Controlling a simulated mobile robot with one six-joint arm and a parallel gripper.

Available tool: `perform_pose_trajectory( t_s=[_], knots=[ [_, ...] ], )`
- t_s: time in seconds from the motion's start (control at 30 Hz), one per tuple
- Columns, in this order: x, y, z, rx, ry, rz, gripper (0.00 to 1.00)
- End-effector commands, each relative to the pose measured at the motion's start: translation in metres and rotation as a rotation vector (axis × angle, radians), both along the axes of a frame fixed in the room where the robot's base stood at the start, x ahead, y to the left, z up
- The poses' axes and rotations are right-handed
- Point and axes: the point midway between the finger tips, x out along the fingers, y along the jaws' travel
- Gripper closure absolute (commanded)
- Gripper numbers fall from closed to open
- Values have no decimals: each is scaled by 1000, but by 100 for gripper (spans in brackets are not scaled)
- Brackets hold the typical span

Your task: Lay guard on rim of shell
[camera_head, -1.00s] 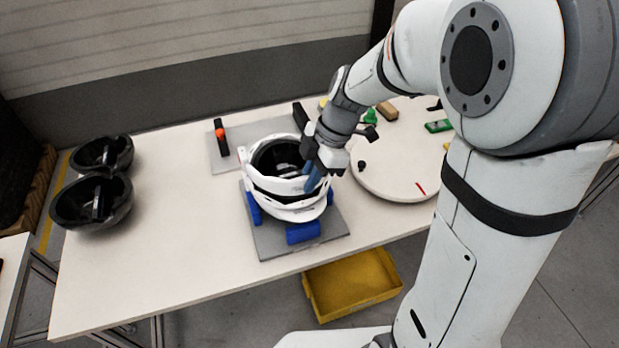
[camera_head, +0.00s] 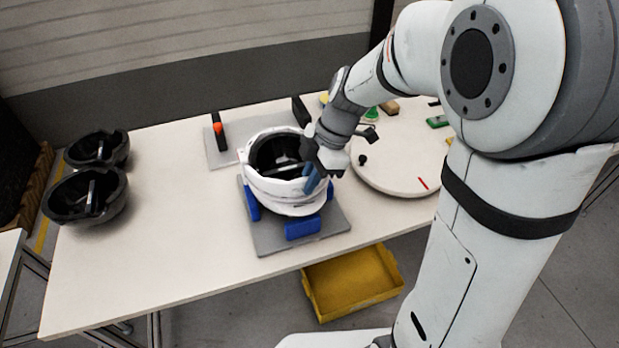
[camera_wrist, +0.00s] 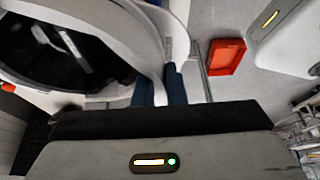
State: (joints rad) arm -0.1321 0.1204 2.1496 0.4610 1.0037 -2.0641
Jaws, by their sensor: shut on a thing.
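The white shell (camera_head: 288,208) stands in a fixture with blue blocks (camera_head: 302,227) on a grey plate. The white guard (camera_head: 256,177) lies around its top, with no dark gap visible between them at the front. The black inside of the shell shows through the guard. My gripper (camera_head: 315,182) is at the right front side, its blue fingers shut on the guard's edge. In the wrist view, the blue fingers (camera_wrist: 161,88) close at the white guard (camera_wrist: 149,38); the exact contact is partly hidden.
Two black bowl-shaped shells (camera_head: 88,196) sit at the table's left end. A grey plate with an orange-knobbed black post (camera_head: 218,130) lies behind. A white round turntable (camera_head: 392,178) with small parts is to the right. A yellow bin (camera_head: 352,284) is below the front edge.

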Motion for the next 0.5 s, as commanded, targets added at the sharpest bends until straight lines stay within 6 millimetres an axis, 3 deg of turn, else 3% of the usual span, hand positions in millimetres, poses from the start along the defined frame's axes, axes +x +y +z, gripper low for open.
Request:
perform_pose_trajectory(
  t_s=[0.43,0.47,0.5],
  knots=[
    [0,0,-9,0,-1,2,100],
    [0,0,-8,0,-1,2,88],
    [0,0,-8,0,-1,2,84]
  ],
)
